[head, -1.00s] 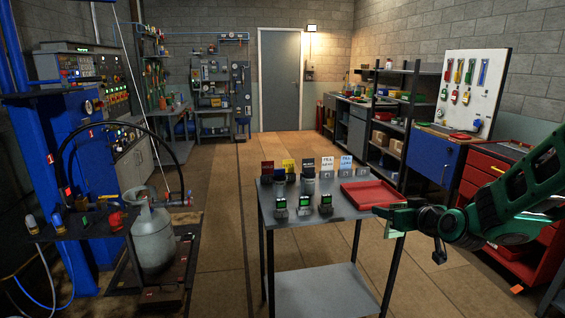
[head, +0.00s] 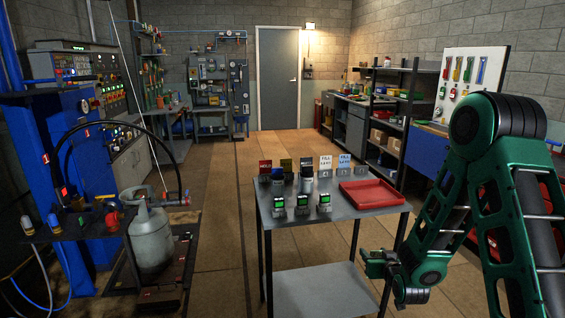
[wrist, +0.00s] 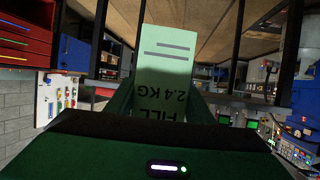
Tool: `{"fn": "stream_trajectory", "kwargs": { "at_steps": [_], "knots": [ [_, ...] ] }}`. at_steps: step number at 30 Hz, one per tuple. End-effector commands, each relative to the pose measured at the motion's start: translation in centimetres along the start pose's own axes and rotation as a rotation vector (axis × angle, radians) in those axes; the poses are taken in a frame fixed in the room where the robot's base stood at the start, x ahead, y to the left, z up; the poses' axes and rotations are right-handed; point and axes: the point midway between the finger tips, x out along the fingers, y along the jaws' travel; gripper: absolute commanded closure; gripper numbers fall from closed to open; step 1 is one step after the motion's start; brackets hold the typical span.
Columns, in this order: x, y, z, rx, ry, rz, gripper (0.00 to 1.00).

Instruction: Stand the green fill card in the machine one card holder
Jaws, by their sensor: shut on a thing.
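The green fill card (wrist: 165,70) is in my gripper in the wrist view, with its printing, FILL 2.4 KG, upside down. My gripper (head: 372,264) is shut on it and hangs in the air beside the front right corner of the grey table in the head view. The card itself cannot be made out in the head view. The blue scale machine (head: 60,170) stands at the left with a hose and a grey gas cylinder (head: 151,238). I cannot tell which part is the machine one card holder.
The grey table (head: 340,218) carries a red tray (head: 372,205), several upright cards such as a white one (head: 325,168), and small units with green screens (head: 303,202). A dark shelf (head: 70,230) with fittings is at the left. The floor between (head: 215,240) is clear.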

Motion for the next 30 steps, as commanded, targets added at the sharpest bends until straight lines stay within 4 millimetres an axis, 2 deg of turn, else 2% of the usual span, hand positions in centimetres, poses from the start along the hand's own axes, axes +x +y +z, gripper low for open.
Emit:
{"fn": "stream_trajectory", "kwargs": {
  "at_steps": [1, 6, 17, 26, 28, 30],
  "knots": [
    [0.3, -0.4, 0.9, -0.001, -0.003, -0.004, 0.74],
    [0.7, -0.9, 2.0, -0.002, 0.0, -0.008, 0.74],
    [0.7, -0.9, 2.2, -0.003, 0.001, -0.009, 0.74],
    [-4.3, -1.0, 1.9, -0.006, 0.0, -0.01, 0.74],
    [-4.6, -1.0, 2.2, -0.003, -0.001, -0.01, 0.74],
    [-4.0, -1.0, 2.8, -0.001, -0.003, -0.01, 0.74]
  ]
}}
